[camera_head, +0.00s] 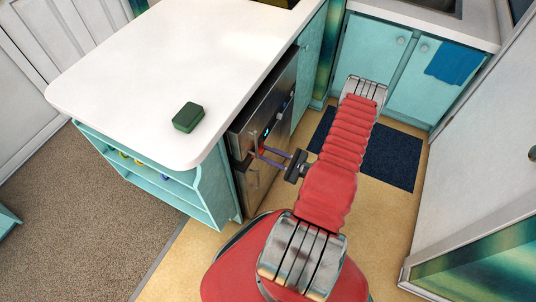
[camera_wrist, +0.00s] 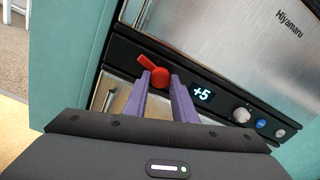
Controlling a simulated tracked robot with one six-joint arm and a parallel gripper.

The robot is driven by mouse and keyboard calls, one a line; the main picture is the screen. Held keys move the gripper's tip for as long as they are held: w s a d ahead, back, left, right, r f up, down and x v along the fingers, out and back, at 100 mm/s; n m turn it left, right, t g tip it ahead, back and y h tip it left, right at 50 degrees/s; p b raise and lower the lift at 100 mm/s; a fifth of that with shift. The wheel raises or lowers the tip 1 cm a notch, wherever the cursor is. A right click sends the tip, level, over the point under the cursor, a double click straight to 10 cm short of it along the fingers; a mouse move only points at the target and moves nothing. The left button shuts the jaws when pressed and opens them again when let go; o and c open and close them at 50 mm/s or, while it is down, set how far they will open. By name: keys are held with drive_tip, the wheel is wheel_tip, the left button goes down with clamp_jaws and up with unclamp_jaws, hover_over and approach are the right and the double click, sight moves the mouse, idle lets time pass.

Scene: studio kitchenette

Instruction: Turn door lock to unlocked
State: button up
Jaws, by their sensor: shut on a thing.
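The red door lock lever (camera_wrist: 158,76) sits on the black control strip of a steel appliance built into the counter. In the wrist view its narrow end points up and left, and the wider round part lies between my purple fingertips. My gripper (camera_wrist: 161,80) is shut on this lever; the fingers hide part of its lower side. In the head view my gripper (camera_head: 262,154) reaches left to the appliance front (camera_head: 262,120), where the lever shows only as a small red spot (camera_head: 251,154). I see no lock or unlock marking.
Right of the lever are a display (camera_wrist: 203,94) reading +5, a silver knob (camera_wrist: 242,115), a blue button (camera_wrist: 262,123) and another small button. A green box (camera_head: 188,117) lies on the white counter (camera_head: 150,75).

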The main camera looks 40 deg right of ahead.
drive_tip(key=shift+f+n, duration=0.1)
drive_tip(key=shift+n, duration=1.2)
drive_tip(key=o, duration=1)
drive_tip(key=shift+o, duration=0.2)
drive_tip(key=shift+s+d, duration=0.1)
drive_tip(key=shift+s, duration=0.05)
drive_tip(key=v, duration=1.3)
drive_tip(key=shift+s, duration=0.25)
